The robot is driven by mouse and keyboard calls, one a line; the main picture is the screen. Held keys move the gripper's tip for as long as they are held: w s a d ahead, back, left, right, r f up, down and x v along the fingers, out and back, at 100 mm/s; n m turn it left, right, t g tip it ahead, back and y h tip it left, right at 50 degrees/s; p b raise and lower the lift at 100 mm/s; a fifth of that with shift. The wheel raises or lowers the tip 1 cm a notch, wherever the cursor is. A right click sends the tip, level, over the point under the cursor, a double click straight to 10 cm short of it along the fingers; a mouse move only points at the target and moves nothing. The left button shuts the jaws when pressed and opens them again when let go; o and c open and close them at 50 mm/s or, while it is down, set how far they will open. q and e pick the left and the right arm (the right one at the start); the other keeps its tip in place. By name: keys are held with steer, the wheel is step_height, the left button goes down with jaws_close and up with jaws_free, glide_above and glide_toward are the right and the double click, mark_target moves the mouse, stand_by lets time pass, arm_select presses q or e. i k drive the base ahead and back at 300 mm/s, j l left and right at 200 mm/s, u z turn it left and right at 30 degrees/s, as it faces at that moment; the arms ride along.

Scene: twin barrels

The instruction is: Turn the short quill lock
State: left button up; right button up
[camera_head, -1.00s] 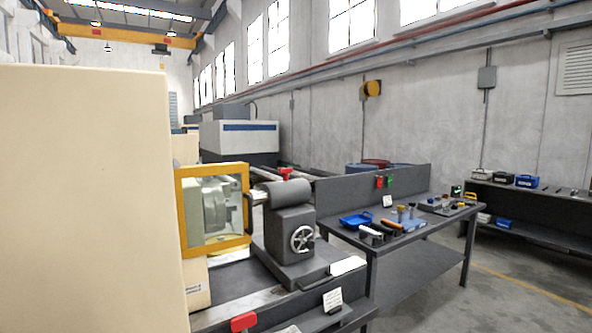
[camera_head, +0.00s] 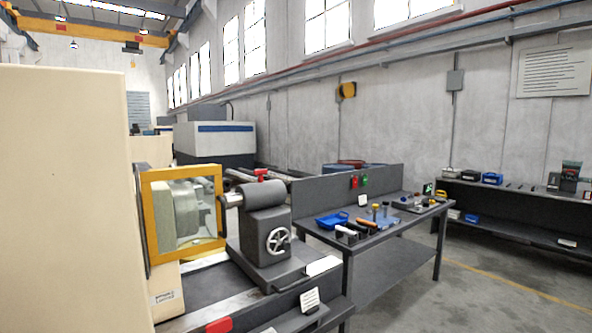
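The tailstock (camera_head: 264,222) of a lathe stands on the dark bed, a grey body with a round barrel on top. A short red lever (camera_head: 262,173) sticks up from the top of the barrel; it looks like the quill lock, but it is small here. A spoked handwheel (camera_head: 278,240) is on the tailstock's near end. The quill (camera_head: 231,201) points left toward the yellow-framed door window (camera_head: 182,213). Neither of my grippers is in view.
A large cream machine housing (camera_head: 70,190) fills the left. A dark workbench (camera_head: 385,250) with a blue tray (camera_head: 332,220) and tools stands right of the lathe. A red handle (camera_head: 218,325) is at the bottom edge. Open floor (camera_head: 470,290) lies at the right.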

mark_target(260, 173)
steer(key=i+l+z, duration=0.1)
steer(key=z, duration=1.4)
steer(key=i, duration=2.85)
steer(key=i+u, duration=0.15)
steer(key=i, duration=0.3)
steer(key=i+l+u, duration=0.1)
steer(key=i, duration=0.35)
steer(key=i+l+u, duration=0.15)
steer(key=i, duration=0.3)
steer(key=u, duration=3.4)
